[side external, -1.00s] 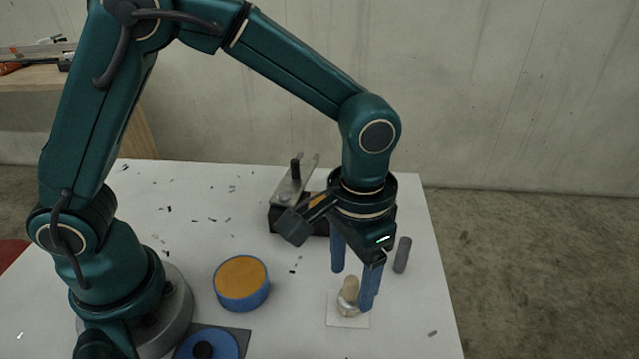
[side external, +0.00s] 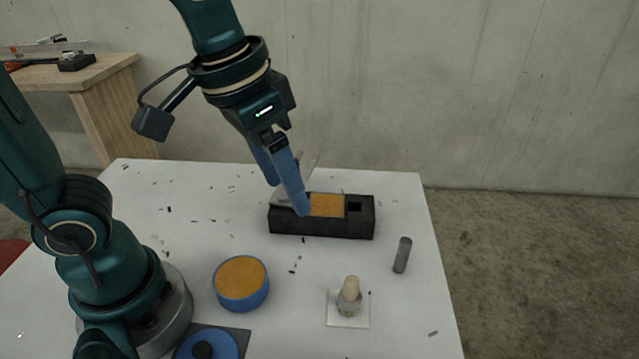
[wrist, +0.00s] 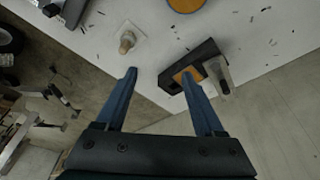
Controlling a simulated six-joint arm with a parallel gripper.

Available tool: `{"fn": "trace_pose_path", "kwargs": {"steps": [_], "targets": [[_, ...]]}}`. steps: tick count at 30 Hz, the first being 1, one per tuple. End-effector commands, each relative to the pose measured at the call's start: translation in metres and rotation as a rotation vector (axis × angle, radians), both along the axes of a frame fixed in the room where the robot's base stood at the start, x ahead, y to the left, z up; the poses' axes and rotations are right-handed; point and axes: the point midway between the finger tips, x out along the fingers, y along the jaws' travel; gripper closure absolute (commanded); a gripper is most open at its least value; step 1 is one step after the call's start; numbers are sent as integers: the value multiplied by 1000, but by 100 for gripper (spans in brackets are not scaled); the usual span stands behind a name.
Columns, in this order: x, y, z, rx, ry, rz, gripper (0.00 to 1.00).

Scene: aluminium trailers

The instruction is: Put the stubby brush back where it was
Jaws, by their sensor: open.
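The stubby brush (side external: 350,292) stands upright on a small white square card (side external: 348,321) near the front right of the table, its pale rounded handle up. In the wrist view the brush (wrist: 127,40) and card (wrist: 117,49) show at upper left. My gripper (side external: 285,198) is open and empty, tilted, raised in front of the black block in the side view, well apart from the brush. Its two blue fingers (wrist: 164,74) reach up from the bottom of the wrist view with a gap between them.
A black block (side external: 330,229) with an orange pad stands at the back. A blue round tin (side external: 242,291) with an orange top is left of the brush. A blue lid (side external: 228,346) with a black knob lies at the front. Dark chips litter the table.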

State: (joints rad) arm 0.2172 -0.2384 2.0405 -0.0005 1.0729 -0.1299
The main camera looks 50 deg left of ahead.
Motion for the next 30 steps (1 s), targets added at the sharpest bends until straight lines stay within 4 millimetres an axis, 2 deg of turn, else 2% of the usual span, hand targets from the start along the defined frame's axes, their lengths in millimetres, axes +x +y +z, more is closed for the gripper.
{"fn": "trace_pose_path", "kwargs": {"steps": [3,9,15,30], "targets": [[-19,21,0,-1,-90,41,30],[-40,41,-10,15,-193,83,30],[-47,46,-16,24,-230,96,30],[-47,46,-16,24,-229,96,30]]}}
